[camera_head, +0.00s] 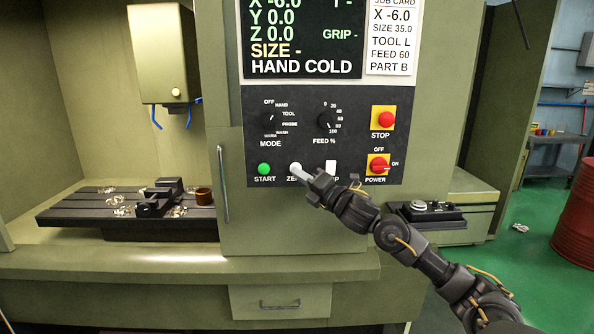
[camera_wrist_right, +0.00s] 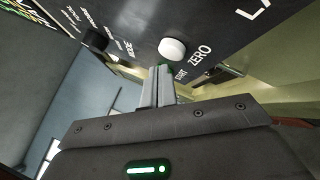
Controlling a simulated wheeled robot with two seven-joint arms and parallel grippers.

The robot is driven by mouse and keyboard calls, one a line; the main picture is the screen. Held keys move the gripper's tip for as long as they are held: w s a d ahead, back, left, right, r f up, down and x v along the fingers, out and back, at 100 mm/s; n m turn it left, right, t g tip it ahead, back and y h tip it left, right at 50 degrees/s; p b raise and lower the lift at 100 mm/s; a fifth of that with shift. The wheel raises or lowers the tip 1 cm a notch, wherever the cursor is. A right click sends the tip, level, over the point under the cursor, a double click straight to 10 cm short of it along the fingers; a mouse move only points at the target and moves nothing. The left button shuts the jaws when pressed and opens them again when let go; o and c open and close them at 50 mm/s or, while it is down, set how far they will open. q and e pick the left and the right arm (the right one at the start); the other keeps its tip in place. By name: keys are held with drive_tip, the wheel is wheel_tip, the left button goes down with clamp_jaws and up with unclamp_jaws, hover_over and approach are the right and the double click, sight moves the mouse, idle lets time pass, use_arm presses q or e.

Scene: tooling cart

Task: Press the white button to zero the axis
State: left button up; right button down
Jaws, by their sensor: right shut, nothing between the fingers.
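The white round ZERO button (camera_head: 295,168) sits on the dark control panel, right of the green START button (camera_head: 264,169). The right wrist view also shows the white button (camera_wrist_right: 173,49), just beyond my fingertips. My right gripper (camera_head: 303,174) is shut and empty, its fingertips at the lower right edge of the button in the head view. In the right wrist view the closed fingers (camera_wrist_right: 163,70) point toward the panel beside the button. I cannot tell whether they touch it. The screen (camera_head: 300,38) reads X -6.0, Y 0.0, Z 0.0. My left gripper is out of view.
A white button or switch (camera_head: 331,167) is right of ZERO, its label partly hidden by my gripper. The red STOP button (camera_head: 386,119) and red POWER switch (camera_head: 377,165) are farther right. MODE (camera_head: 269,120) and FEED (camera_head: 324,120) knobs sit above. A vise (camera_head: 160,197) stands left.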

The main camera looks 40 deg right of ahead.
drive_tip(key=shift+w+d, duration=0.2)
drive_tip(key=shift+w, duration=0.15)
drive_tip(key=shift+w+d, duration=0.25)
drive_tip(key=shift+w, duration=0.05)
idle(0.8)
drive_tip(key=shift+w+d+r, duration=0.1)
drive_tip(key=shift+d+r, duration=0.1)
idle(0.6)
drive_tip(key=shift+a, duration=0.1)
drive_tip(key=shift+s+a+f+b, duration=0.15)
drive_tip(key=shift+s+f+b, duration=0.1)
drive_tip(key=shift+b, duration=0.15)
drive_tip(key=shift+s+a, duration=0.3)
drive_tip(key=shift+s, duration=0.15)
drive_tip(key=shift+a, duration=0.1)
